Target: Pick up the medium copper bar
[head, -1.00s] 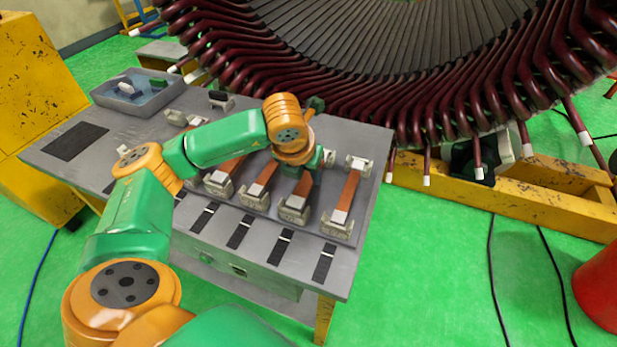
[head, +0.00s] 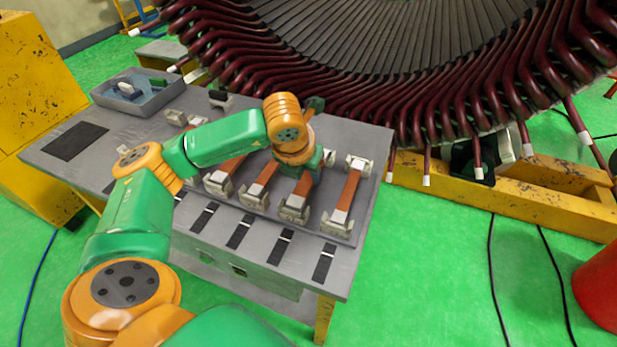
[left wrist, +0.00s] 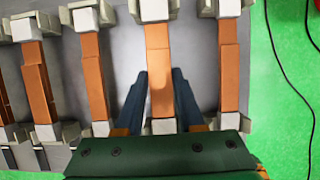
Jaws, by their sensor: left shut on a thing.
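Several copper bars lie in a row, their ends in pale holders. The second bar from the right (head: 303,187) is partly hidden by my left arm in the head view. In the left wrist view this bar (left wrist: 159,70) runs between the two dark fingers of my left gripper (left wrist: 160,100). The gripper is shut on it, near the bar's lower end in that view. The bar still lines up with its holders; I cannot tell whether it is lifted. My right gripper is not in view.
Neighbouring bars lie close on the right (head: 349,190) and left (head: 261,180). A grey tray (head: 105,98) with small parts stands at the table's back left. The large stator (head: 440,70) with dark red windings rises behind the table.

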